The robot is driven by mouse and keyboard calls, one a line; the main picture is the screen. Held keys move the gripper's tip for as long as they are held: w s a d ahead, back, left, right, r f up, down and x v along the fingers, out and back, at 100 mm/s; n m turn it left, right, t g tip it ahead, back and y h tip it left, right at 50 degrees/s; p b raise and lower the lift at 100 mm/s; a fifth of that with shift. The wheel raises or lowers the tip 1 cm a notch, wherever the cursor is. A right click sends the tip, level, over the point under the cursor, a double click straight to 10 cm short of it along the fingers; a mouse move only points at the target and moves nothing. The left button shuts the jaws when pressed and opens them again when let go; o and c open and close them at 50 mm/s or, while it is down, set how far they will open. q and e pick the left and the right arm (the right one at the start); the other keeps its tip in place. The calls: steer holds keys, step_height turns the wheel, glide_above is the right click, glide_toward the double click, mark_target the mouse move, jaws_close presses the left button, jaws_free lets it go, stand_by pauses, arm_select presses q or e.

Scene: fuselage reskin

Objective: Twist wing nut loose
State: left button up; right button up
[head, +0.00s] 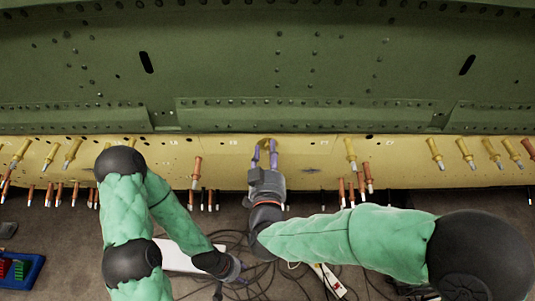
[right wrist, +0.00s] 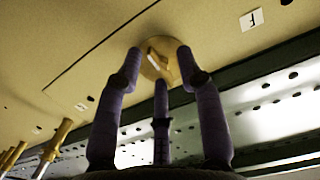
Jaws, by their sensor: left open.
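The wing nut (right wrist: 155,59) is a small pale piece on a round golden disc in the yellow skin panel, seen in the right wrist view. My right gripper (right wrist: 160,62) has its purple fingers spread around the disc, with gaps to the nut. In the head view my right gripper (head: 264,152) points up at the yellow panel, its fingers apart at a round golden spot; the nut itself is too small to make out there. My left gripper (head: 240,270) is open, low over the floor, away from the panel; its fingers are hardly visible.
The yellow panel (head: 325,150) runs below the green fuselage skin (head: 260,60). Several yellow fasteners (head: 436,153) and orange fasteners (head: 196,172) stick out along it on both sides of my right gripper. Cables and a power strip (head: 328,280) lie on the floor. A blue bin (head: 35,272) stands lower left.

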jaws_close()
steer(key=shift+s+n+t+h+p, duration=0.15)
steer(key=shift+n+h+p, duration=0.35)
steer(key=shift+n+p, duration=3.35)
steer(key=shift+w+n+t+h+p, duration=0.1)
steer(key=shift+n+t+h+p, duration=0.3)
steer(key=shift+n+p, duration=3.4)
steer(key=shift+f+n+b, duration=0.1)
steer(key=shift+n+b, duration=0.6)
steer(key=shift+n, duration=0.05)
